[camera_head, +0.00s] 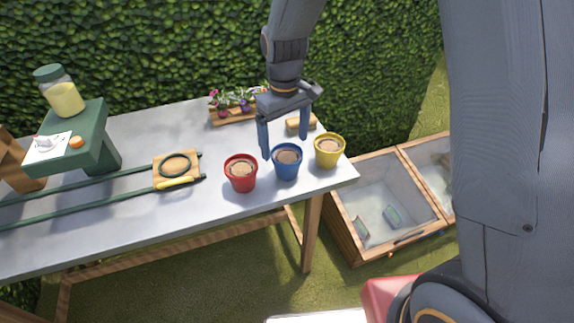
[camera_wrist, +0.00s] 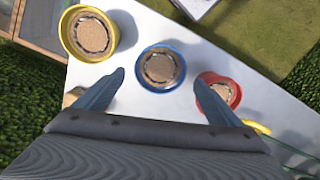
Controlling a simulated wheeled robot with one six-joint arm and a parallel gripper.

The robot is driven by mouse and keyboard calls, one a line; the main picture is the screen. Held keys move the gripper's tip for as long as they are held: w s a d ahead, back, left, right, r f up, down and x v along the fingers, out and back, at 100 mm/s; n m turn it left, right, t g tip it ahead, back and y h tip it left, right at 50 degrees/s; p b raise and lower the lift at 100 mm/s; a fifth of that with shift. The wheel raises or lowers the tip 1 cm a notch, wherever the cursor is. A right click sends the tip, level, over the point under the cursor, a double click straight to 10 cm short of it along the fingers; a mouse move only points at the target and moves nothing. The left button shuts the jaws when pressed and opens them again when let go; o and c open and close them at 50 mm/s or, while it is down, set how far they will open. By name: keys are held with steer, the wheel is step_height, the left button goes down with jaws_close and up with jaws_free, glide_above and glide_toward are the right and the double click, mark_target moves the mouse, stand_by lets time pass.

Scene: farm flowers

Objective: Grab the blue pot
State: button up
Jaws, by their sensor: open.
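The blue pot (camera_head: 287,162) stands upright on the grey table, filled with brown soil, between the red pot (camera_head: 241,173) on its left and the yellow pot (camera_head: 329,150) on its right. My gripper (camera_head: 285,148) points down, open and empty, with its fingers just behind and around the blue pot's sides in the head view. In the wrist view the blue pot (camera_wrist: 161,68) lies ahead of the gap between the open fingertips (camera_wrist: 158,88). There the yellow pot (camera_wrist: 88,34) is near the left finger, and the red pot (camera_wrist: 218,92) is partly hidden by the right finger.
A flower planter (camera_head: 233,115) and a small wooden block (camera_head: 300,123) stand behind the pots. A wooden board with a green ring (camera_head: 176,168) lies left, near a green stand (camera_head: 85,135) with a jar (camera_head: 62,95). The table's front right edge is close to the pots.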

mark_target(287, 153)
steer(key=f, duration=0.1)
steer(key=f+p, duration=0.1)
steer(key=f, duration=0.1)
steer(key=shift+s+d+f, duration=0.2)
steer(key=shift+s+d, duration=0.05)
steer(key=shift+s, duration=0.1)
steer(key=shift+f, duration=0.65)
steer(key=c, duration=1.7)
steer(key=shift+w+r, duration=0.1)
steer(key=shift+r, duration=0.05)
